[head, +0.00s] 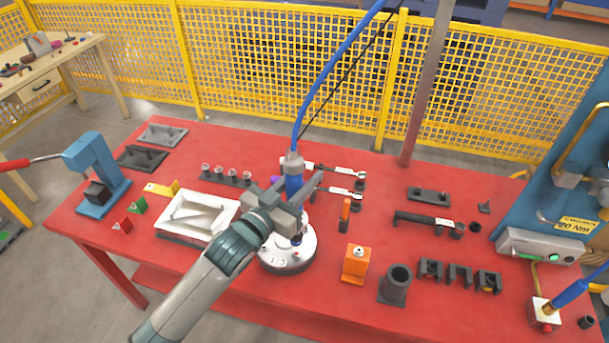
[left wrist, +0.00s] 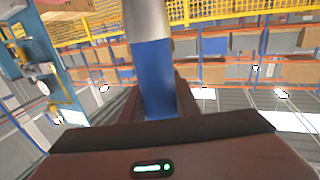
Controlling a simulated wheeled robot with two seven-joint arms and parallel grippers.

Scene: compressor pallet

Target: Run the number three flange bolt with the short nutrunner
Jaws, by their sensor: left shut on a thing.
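My left gripper (head: 296,197) is shut on the blue body of an upright nutrunner (head: 293,164), which hangs from a blue hose. The left wrist view shows the blue body (left wrist: 155,75) between the fingers. The round pale flange (head: 272,262) with bolts in it sits on the red table below the gripper. The dark lower end of the nutrunner is over the flange's upper right part. The gripper and arm hide part of the flange. I cannot tell whether the socket touches a bolt, or which bolt is number three. My right gripper is not in view.
A white tray (head: 170,235) stands left of the flange. An orange block (head: 356,262) and a dark cup (head: 396,284) stand to its right. Wrenches (head: 345,192) lie behind. A second blue tool (head: 580,289) is at the right edge. The red table (head: 385,160) has bare room at the back.

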